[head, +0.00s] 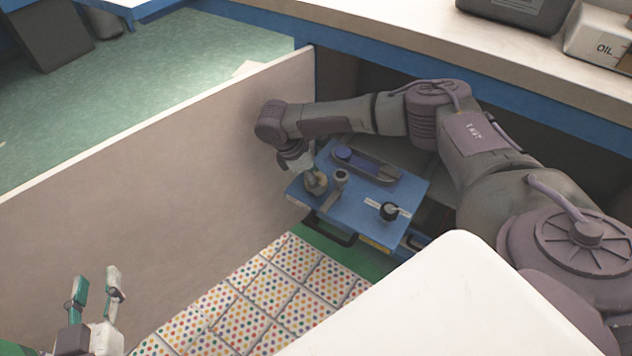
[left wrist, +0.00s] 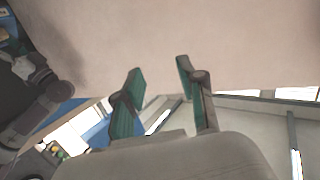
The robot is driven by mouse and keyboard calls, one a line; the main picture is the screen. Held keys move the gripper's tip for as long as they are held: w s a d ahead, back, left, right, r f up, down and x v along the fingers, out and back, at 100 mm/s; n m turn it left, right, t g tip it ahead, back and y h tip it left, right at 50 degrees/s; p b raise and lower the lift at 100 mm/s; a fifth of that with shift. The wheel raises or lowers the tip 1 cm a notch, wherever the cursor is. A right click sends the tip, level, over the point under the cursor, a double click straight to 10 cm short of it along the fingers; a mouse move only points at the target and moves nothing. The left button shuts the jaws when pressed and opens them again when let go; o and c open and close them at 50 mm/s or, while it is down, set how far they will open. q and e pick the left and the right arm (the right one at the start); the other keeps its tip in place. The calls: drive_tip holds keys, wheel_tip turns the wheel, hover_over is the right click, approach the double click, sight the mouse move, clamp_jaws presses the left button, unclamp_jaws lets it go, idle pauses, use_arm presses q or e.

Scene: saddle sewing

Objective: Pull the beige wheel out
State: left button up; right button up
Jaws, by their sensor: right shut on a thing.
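The beige wheel (head: 317,186) is small in the head view, at the left part of a blue top (head: 357,213). My right gripper (head: 309,171) reaches down to it from above and is shut on it; the fingers hide part of the wheel. Whether the wheel is still seated cannot be told. My left gripper (head: 96,283) is at the lower left, far from the wheel, open and empty. Its two green-padded fingers also show apart in the left wrist view (left wrist: 158,84), with nothing between them.
On the blue top are a small grey cylinder (head: 340,177), a black knob (head: 389,211) and a dark oblong holder (head: 367,165). A black handle (head: 329,231) sits at its front. A beige partition (head: 170,150) stands left. A white surface (head: 420,305) fills the lower right.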

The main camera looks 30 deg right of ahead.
sight(321, 178)
drive_tip(key=shift+c, duration=1)
use_arm(q)
drive_tip(key=shift+f, duration=0.1)
drive_tip(key=shift+s+f, duration=0.1)
drive_tip(key=shift+f, duration=0.1)
use_arm(e)
drive_tip(key=shift+r, duration=0.1)
drive_tip(key=shift+r+p, duration=0.15)
drive_tip(key=shift+p, duration=0.2)
drive_tip(key=shift+r, duration=0.15)
drive_tip(key=shift+r+p, duration=0.2)
drive_tip(key=shift+p, duration=0.4)
drive_tip(key=shift+r+p, duration=0.2)
drive_tip(key=shift+p, duration=0.1)
drive_tip(key=shift+r+p, duration=0.45)
drive_tip(key=shift+p, duration=0.2)
use_arm(q)
drive_tip(key=s+a+f+g+y, duration=0.1)
drive_tip(key=s+a+f+g, duration=0.2)
drive_tip(key=s+f+g, duration=0.2)
drive_tip(key=s+a+f+g+y+p, duration=0.1)
drive_tip(key=s+a+f+g+y, duration=0.1)
drive_tip(key=s+f+g, duration=0.4)
drive_tip(key=shift+s+a+f+n+g, duration=0.25)
drive_tip(key=shift+s+a+g, duration=0.35)
drive_tip(key=shift+s, duration=1.55)
use_arm(e)
drive_tip(key=shift+r, duration=0.45)
